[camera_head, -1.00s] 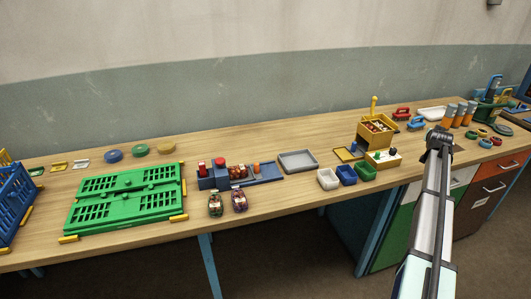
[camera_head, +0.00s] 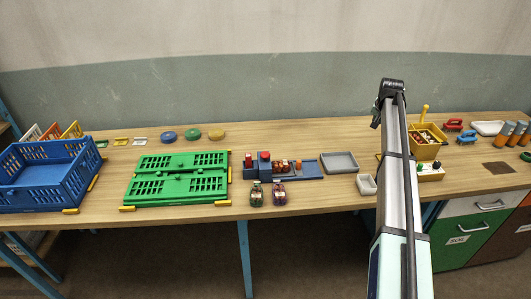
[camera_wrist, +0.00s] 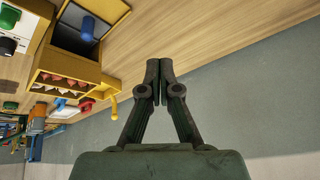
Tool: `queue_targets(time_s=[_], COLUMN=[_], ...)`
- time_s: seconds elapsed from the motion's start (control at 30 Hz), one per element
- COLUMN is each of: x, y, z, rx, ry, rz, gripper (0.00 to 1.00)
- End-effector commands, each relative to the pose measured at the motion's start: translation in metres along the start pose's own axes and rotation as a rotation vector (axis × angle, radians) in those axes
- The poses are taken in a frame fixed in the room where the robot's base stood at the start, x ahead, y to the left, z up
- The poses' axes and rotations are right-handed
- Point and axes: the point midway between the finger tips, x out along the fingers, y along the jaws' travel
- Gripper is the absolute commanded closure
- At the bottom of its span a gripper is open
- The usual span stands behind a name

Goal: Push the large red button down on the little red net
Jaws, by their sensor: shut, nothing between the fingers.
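A blue device (camera_head: 310,171) lies on the bench in the head view, right of the green crates. A large red button (camera_head: 264,155) tops its block, and a smaller red piece (camera_head: 248,160) stands at its left end. A small reddish bundle (camera_head: 283,165), perhaps the little red net, lies just right of the button; its details are too small to tell. My gripper (camera_head: 384,103) is up and to the right, well apart from the device. In the wrist view my gripper (camera_wrist: 160,72) is shut and empty; the device does not show there.
Two small filled bags (camera_head: 279,194) stand before the device. A grey tray (camera_head: 340,163) and a white bin (camera_head: 366,184) are to its right. Green folded crates (camera_head: 178,186) and a blue crate (camera_head: 50,184) are left. A yellow box (camera_wrist: 75,72) shows in the wrist view.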

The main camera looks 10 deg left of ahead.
Motion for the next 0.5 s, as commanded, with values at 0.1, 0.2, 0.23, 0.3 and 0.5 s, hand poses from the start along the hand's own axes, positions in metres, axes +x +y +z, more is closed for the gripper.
queue_targets(time_s=[0.1,0.2,0.23,0.3,0.5], x=[-0.002,-0.005,-0.006,-0.009,-0.021], y=[-0.05,-0.088,-0.099,-0.125,-0.195], z=[0.023,0.044,0.051,0.067,0.116], rx=[-0.079,-0.144,-0.164,-0.21,-0.348], ry=[-0.065,-0.118,-0.135,-0.173,-0.281], rz=[-0.008,-0.013,-0.014,-0.017,-0.023], gripper=[1.0,1.0,1.0,1.0,1.0])
